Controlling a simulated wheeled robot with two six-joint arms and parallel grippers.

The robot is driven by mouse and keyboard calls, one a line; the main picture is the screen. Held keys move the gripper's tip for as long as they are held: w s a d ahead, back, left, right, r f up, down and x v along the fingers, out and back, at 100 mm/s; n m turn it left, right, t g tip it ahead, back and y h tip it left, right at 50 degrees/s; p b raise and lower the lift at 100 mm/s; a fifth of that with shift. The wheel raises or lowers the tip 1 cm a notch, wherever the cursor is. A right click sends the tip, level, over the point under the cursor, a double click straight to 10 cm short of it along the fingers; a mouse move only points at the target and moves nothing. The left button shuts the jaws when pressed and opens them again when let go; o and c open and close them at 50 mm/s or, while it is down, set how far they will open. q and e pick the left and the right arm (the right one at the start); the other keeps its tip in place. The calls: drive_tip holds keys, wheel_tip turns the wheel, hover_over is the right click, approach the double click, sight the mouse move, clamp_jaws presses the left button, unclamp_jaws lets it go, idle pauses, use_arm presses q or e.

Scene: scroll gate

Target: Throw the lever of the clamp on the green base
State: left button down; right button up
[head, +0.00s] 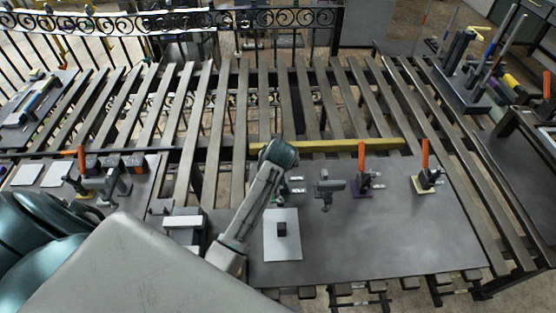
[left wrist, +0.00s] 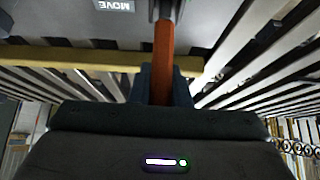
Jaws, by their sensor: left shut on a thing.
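In the left wrist view, an orange lever handle (left wrist: 164,48) runs between the two dark fingers of my left gripper (left wrist: 163,84), which are shut on it. In the head view my left arm reaches over the grey table, and its teal hand (head: 279,152) hides the gripped lever and most of that clamp. Small metal parts (head: 296,180) show just right of the arm. Other orange-levered clamps stand to the right, one on a purple base (head: 362,186) and one on a yellow base (head: 424,188), both levers upright.
A yellow bar (head: 345,144) runs along the table's back edge. A grey fixture (head: 328,188) stands left of the purple-based clamp. A white plate with a black block (head: 281,229) lies in front. The table's front right (head: 400,235) is clear.

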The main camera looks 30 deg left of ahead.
use_arm(q)
drive_tip(key=shift+r, duration=0.1)
idle(0.3)
drive_tip(key=c, duration=1.4)
unclamp_jaws()
drive_tip(key=shift+o, duration=0.2)
drive_tip(key=shift+s+d, duration=0.1)
drive_tip(key=shift+s+d+r+b, duration=0.1)
drive_tip(key=shift+s+r+b, duration=0.1)
drive_tip(key=shift+r+b, duration=0.1)
drive_tip(key=b+v, duration=0.2)
drive_tip(key=v, duration=0.8)
drive_tip(key=shift+b, duration=0.4)
